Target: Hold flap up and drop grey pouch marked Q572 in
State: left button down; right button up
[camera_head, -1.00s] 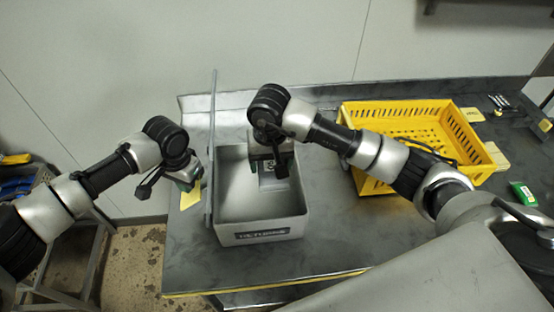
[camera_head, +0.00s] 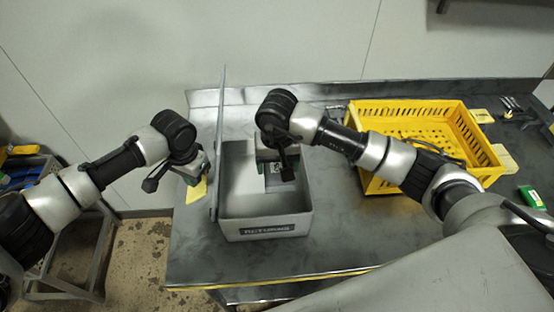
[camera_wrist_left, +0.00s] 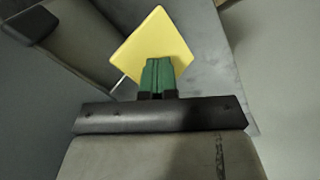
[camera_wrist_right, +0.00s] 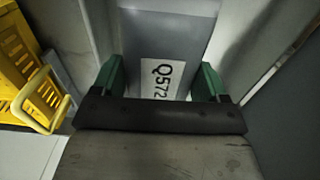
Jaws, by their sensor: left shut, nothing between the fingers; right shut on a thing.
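The grey pouch marked Q572 (camera_wrist_right: 190,32) is between the green fingers of my right gripper (camera_wrist_right: 163,80), which is shut on it. In the head view, that gripper (camera_head: 277,168) is over the open grey box (camera_head: 232,231), with the pouch hanging within its outline; whether it touches the floor I cannot tell. The box's flap (camera_head: 219,135) stands upright along its left side, seen edge-on. My left gripper (camera_head: 197,172) is just left of the flap, shut and empty. Its closed fingers (camera_wrist_left: 157,75) show in the left wrist view; contact with the flap is unclear.
A yellow card (camera_head: 197,190) lies on the metal table (camera_head: 340,235) below the left gripper; it also shows in the left wrist view (camera_wrist_left: 155,42). A yellow crate (camera_head: 470,140) stands right of the box, under my right arm. A green-and-white packet (camera_head: 531,197) lies far right.

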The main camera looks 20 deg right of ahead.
jog(key=o, duration=1)
notch_tip(320, 180, up, 12)
